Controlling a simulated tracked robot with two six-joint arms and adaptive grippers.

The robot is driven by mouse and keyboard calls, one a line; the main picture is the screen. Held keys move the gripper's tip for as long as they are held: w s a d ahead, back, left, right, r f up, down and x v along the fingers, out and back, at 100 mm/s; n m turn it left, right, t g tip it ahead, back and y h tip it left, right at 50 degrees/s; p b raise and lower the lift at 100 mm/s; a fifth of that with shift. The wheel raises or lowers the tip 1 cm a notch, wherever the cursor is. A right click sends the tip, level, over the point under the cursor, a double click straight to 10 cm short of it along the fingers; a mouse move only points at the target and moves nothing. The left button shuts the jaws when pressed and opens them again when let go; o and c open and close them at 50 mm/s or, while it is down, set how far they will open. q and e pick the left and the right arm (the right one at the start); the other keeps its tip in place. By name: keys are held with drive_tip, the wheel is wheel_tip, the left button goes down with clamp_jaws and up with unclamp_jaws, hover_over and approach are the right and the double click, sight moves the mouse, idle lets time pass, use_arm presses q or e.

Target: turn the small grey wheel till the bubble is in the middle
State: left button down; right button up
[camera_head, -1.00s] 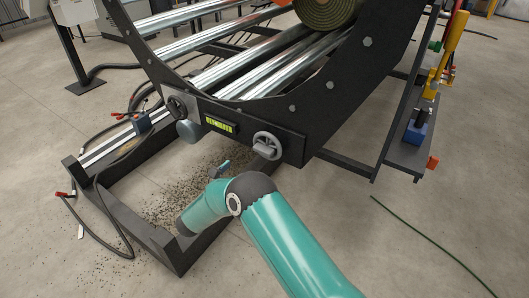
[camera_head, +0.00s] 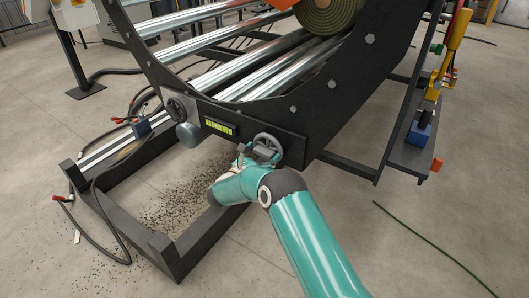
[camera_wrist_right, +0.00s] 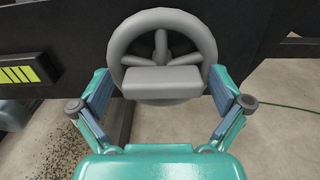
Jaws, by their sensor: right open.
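The small grey wheel (camera_head: 267,143) is on the front of the black frame, and it fills the upper middle of the right wrist view (camera_wrist_right: 163,40). It has spokes and a grey block across its lower front. The yellow-green bubble level (camera_head: 219,128) is left of the wheel; part of it shows in the right wrist view (camera_wrist_right: 18,74). Its bubble is too small to place. My right gripper (camera_wrist_right: 161,92) is open, with one finger on each side of the wheel's lower part. I cannot tell whether the fingers touch it. My left gripper is not in view.
The black roller frame (camera_head: 330,110) carries shiny rollers and a green turf roll (camera_head: 328,15). A dark knob (camera_head: 176,107) and a grey round part (camera_head: 189,134) are left of the level. Black cables and a low black floor frame (camera_head: 115,215) lie at left.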

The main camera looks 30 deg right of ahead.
drive_tip(key=shift+r, duration=0.1)
drive_tip(key=c, duration=1.2)
drive_tip(key=shift+o, duration=0.3)
drive_tip(key=shift+w+d, duration=0.1)
drive_tip(key=shift+d, duration=0.05)
drive_tip(key=shift+r, duration=0.1)
drive_tip(key=shift+n, duration=0.3)
drive_tip(key=n+p, duration=0.1)
drive_tip(key=n, duration=0.3)
drive_tip(key=shift+r, duration=0.1)
drive_tip(key=n, duration=0.2)
drive_tip(key=n+p, duration=0.1)
drive_tip(key=n, duration=0.1)
drive_tip(key=shift+a+n+p, duration=0.2)
drive_tip(key=shift+n+p, duration=0.1)
